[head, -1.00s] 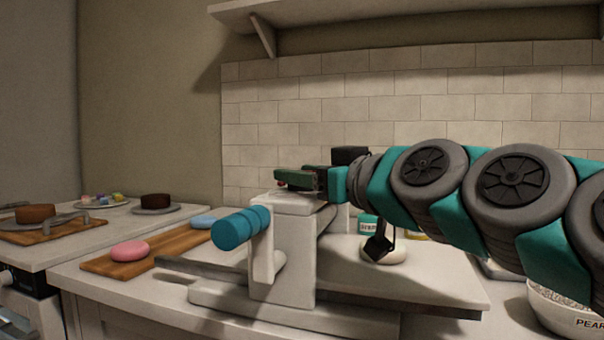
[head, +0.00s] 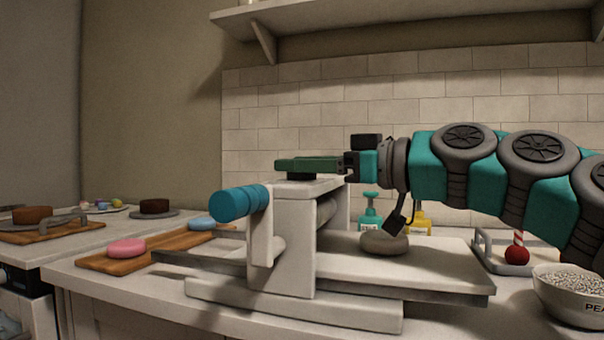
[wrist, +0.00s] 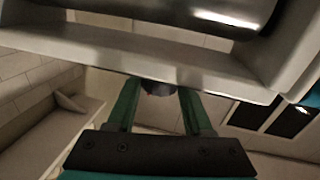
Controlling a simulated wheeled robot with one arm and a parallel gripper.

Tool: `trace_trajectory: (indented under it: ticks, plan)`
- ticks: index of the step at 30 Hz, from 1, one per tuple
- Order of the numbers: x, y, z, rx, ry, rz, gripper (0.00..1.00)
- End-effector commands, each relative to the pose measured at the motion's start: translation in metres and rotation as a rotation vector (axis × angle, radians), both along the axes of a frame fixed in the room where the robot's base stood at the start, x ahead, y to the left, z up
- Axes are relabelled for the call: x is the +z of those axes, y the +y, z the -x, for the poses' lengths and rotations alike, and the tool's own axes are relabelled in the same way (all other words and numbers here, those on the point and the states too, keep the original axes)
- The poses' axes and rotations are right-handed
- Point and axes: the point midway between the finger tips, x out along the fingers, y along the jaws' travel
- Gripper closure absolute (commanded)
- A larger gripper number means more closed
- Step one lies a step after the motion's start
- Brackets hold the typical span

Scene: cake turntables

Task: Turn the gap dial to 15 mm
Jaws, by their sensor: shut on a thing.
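The white sheeter (head: 295,250) stands on the counter with a blue cylindrical grip (head: 240,203) on its left side. The gap dial is a small dark knob (head: 313,178) on top of the white housing, mostly hidden under my fingers. My gripper (head: 298,165) reaches in level from the right over the housing top. In the wrist view, its green fingers (wrist: 160,108) lie on either side of the dark round dial (wrist: 158,88) and are shut on it. No scale or gap reading is legible, so the dial's setting cannot be told.
A round grey-beige lump (head: 384,243) lies on the sheeter's right bed (head: 440,265). A teal bottle (head: 370,212) stands behind. A bowl of pearls (head: 575,295) is at the right. A wooden board (head: 165,247) with pink and blue discs lies left. A shelf (head: 400,14) hangs above.

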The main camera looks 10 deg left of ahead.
Motion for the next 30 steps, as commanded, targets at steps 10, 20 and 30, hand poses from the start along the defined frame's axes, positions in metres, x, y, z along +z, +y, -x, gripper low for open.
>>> trace_trajectory:
  ticks: [10, 20, 30]
  plan:
    - [0.0025, 0.0004, -0.0025, 0.230, 0.002, 0.000, 1.00]
    - [0.0011, 0.0011, -0.0015, 0.343, 0.000, 0.002, 1.00]
    - [0.0009, -0.0004, -0.0006, 0.367, -0.002, 0.000, 1.00]
